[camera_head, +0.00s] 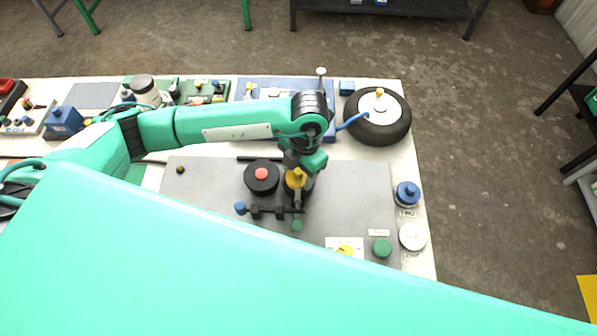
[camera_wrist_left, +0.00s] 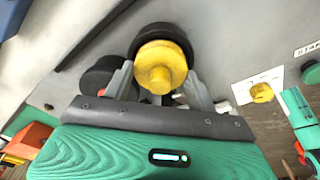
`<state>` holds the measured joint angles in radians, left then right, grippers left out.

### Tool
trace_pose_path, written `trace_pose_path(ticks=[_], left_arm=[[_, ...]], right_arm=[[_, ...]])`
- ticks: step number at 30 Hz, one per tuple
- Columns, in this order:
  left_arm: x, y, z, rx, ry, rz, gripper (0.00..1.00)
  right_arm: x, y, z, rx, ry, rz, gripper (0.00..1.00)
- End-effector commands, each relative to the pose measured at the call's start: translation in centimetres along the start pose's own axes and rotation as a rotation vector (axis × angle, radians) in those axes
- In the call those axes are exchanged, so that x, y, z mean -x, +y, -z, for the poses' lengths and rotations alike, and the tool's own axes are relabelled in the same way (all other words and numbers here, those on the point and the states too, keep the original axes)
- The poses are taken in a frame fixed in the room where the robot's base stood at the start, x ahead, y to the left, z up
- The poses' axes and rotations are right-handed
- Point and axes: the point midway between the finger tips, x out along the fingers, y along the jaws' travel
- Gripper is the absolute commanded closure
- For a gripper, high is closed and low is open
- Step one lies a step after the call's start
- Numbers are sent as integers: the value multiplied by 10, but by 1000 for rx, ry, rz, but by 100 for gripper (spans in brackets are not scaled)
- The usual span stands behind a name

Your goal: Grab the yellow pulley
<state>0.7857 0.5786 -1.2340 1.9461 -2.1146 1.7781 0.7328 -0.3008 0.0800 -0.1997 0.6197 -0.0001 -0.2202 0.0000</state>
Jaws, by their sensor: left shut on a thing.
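The yellow pulley (camera_head: 296,177) is a round, stepped part at the middle of the grey panel (camera_head: 210,190). In the left wrist view the yellow pulley (camera_wrist_left: 161,62) sits between the two grey fingers of my left gripper (camera_wrist_left: 158,84), with a black round part around and behind it. My left gripper (camera_head: 297,188) comes down from above and is shut on the pulley. The fingers partly hide the pulley's lower sides. I cannot tell whether it is clear of the black part. My right gripper is in neither view.
A black round part with a red centre (camera_head: 261,175) stands just left of my left gripper. A small lever bar (camera_head: 268,211) lies in front. A green knob (camera_head: 382,248) and a yellow knob (camera_head: 345,250) sit at the front right. A wheel (camera_head: 378,117) lies at the back right.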

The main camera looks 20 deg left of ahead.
Motion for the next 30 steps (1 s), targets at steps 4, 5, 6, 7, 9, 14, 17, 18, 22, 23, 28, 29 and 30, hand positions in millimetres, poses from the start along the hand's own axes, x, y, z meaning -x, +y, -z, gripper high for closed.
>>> trace_pose_path(ticks=[4,5,6,7,9,14,17,18,22,23,28,29,30], left_arm=[[15,0,1,-2,-4,-1,69],[20,0,2,-2,-5,-1,69],[26,0,3,-1,-6,-2,69],[33,0,4,-2,-6,-1,69],[48,0,6,-2,-7,-2,69],[94,0,12,-3,-10,-3,69],[123,1,17,-1,-9,-4,69],[132,1,19,-2,-8,-4,69],[156,1,23,-1,-5,-4,69],[160,1,23,0,-5,-4,69],[180,1,26,-1,-4,-3,69],[182,0,27,-1,-3,-2,69],[185,0,28,0,-3,-2,69]], right_arm=[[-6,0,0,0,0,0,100],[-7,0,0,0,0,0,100],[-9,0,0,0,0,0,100],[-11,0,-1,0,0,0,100],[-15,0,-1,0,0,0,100],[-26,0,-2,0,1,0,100],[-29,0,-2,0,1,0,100],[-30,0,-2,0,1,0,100],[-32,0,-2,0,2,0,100],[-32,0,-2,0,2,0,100],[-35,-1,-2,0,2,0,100],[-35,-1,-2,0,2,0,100],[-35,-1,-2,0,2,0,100]])
